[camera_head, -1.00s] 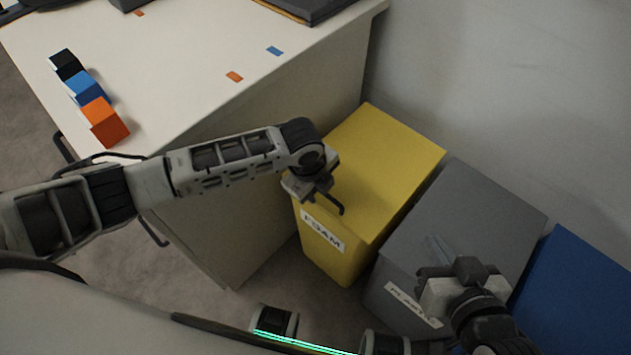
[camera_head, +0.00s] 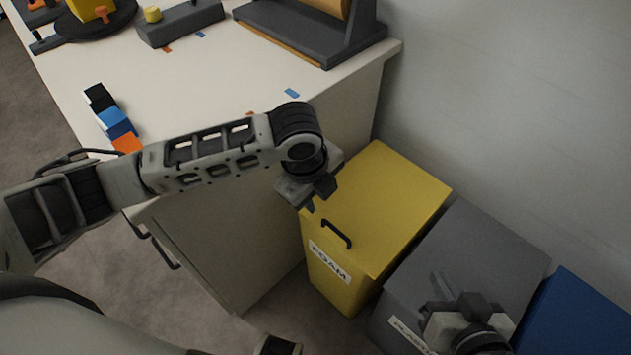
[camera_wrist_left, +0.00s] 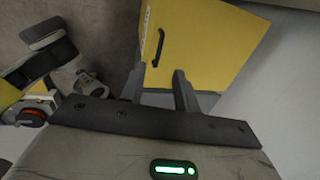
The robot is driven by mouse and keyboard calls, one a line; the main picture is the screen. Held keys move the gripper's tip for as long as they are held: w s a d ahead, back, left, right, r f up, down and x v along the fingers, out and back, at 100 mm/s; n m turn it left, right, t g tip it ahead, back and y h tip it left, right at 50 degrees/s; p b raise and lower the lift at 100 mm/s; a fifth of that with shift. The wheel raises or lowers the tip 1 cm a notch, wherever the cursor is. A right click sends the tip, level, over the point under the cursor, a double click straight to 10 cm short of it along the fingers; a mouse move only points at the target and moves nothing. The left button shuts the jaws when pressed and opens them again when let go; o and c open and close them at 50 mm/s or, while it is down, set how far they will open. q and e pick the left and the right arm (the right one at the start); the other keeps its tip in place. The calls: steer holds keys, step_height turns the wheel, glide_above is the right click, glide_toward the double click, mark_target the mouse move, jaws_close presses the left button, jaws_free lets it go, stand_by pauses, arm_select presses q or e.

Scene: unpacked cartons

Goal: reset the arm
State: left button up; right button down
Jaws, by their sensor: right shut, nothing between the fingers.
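My left arm (camera_head: 210,160) reaches in from the left. My left gripper (camera_head: 318,196) is above the near left part of the yellow FOAM bin (camera_head: 395,195). In the left wrist view my left gripper (camera_wrist_left: 158,80) has its two fingers apart with nothing between them. The bin's dark handle (camera_head: 336,234) is clear of the fingers; it also shows in the left wrist view (camera_wrist_left: 158,45). My right gripper (camera_head: 443,287) is shut and empty over the grey bin (camera_head: 470,250) at the lower right.
A blue bin (camera_head: 575,315) stands right of the grey one, by the wall. A white cabinet (camera_head: 250,240) is left of the yellow bin. Its top holds a row of coloured blocks (camera_head: 117,120) and a dark stand (camera_head: 310,35) at the back. Floor shows at the lower left.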

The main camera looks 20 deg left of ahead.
arm_select(q)
steer(key=shift+v, duration=1)
steer(key=s+d+n+t+h+p, duration=0.35)
steer(key=d+n+h, duration=0.25)
steer(key=d+n, duration=0.3)
steer(key=s+a+n+t+y+p, duration=0.2)
steer(key=s+a+n+t, duration=0.3)
steer(key=a+n, duration=0.7)
steer(key=shift+s+a+f+n+y, duration=0.2)
steer(key=shift+s+f+n+y, duration=0.2)
steer(key=shift+s+y, duration=0.5)
arm_select(e)
steer(key=shift+d+r+g+h, duration=0.15)
steer(key=shift+r+g, duration=0.05)
steer(key=shift+r, duration=0.3)
steer(key=shift+d+r+g+h, duration=0.15)
steer(key=shift+r+g, duration=0.05)
steer(key=shift+r, duration=0.3)
arm_select(q)
steer(key=shift+d, duration=0.1)
arm_select(e)
steer(key=shift+s, duration=0.1)
